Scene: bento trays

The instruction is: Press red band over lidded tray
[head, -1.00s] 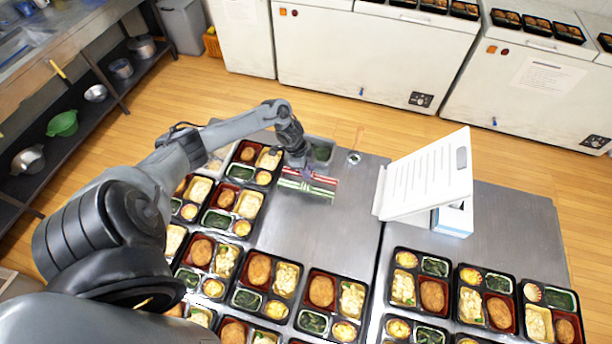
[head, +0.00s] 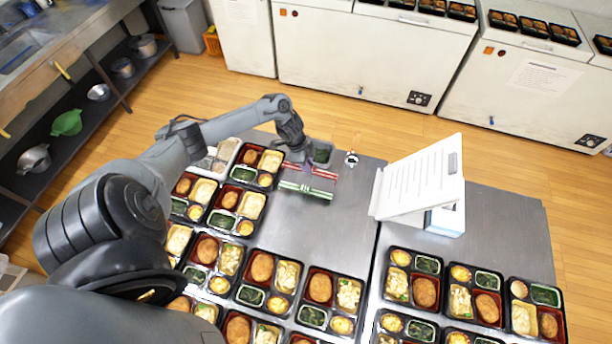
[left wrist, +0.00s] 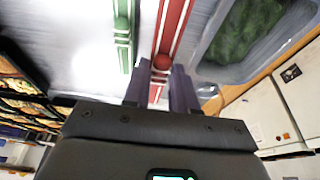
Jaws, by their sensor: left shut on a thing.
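My left gripper (head: 308,162) is at the back of the left steel table, pointing down at the red band (head: 323,172). In the left wrist view, its two purple fingers (left wrist: 160,88) are on either side of the red band (left wrist: 173,28), shut on it. The band is a long red strip with white lines and a small red knob. A similar green band (head: 306,190) lies beside it, nearer the front; it also shows in the left wrist view (left wrist: 124,35). My right gripper is not in view.
Several filled bento trays (head: 252,310) line the table's left and front. A white sloped board (head: 420,180) stands on the right. The middle of the left table (head: 325,235) is bare.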

